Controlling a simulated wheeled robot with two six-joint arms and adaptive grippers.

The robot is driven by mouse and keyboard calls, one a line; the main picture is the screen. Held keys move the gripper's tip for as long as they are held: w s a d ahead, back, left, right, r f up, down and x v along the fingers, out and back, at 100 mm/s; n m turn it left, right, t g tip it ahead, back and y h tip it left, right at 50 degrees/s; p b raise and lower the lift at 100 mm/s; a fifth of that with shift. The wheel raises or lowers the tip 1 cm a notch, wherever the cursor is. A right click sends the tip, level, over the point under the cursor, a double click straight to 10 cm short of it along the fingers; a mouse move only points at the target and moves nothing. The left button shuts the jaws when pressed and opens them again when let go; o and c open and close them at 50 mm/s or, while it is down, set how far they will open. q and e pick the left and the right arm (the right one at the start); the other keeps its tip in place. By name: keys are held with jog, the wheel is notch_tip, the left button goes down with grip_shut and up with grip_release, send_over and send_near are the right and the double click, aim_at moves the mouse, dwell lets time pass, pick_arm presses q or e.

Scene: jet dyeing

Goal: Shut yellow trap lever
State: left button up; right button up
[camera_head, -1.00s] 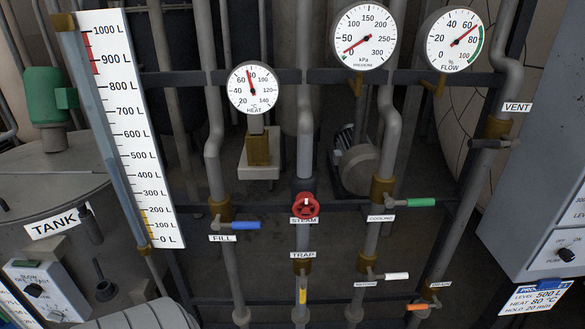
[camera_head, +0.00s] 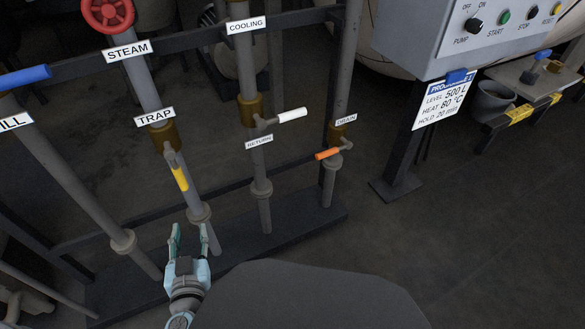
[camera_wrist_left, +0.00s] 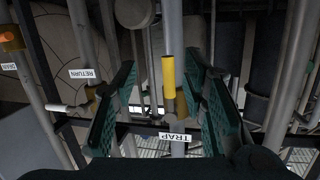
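The yellow-sleeved trap lever (camera_head: 180,178) points down along its grey pipe, just below the brass valve body (camera_head: 164,137) and the TRAP label (camera_head: 155,117). My left gripper (camera_head: 188,230) is open and empty, a little below the lever's yellow end in the head view. In the left wrist view, which is upside down, the yellow lever (camera_wrist_left: 168,77) shows between the two spread green fingers (camera_wrist_left: 160,108). The fingers do not visibly touch it. The TRAP label (camera_wrist_left: 172,137) is below it there. My right gripper is not in view.
To the right are the white return lever (camera_head: 292,115) and the orange drain lever (camera_head: 328,153), both sideways. The red steam wheel (camera_head: 108,14) is above, and the blue fill lever (camera_head: 25,76) is at left. A dark base rail (camera_head: 270,235) runs under the pipes. Floor at right is open.

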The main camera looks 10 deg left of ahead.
pick_arm(q)
jog(key=n+t+y, duration=0.1)
jog(key=t, duration=0.1)
send_near(181, 182)
jog(key=x, duration=1.1)
jog(key=shift+p, duration=0.4)
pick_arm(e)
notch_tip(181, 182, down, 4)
pick_arm(q)
grip_shut()
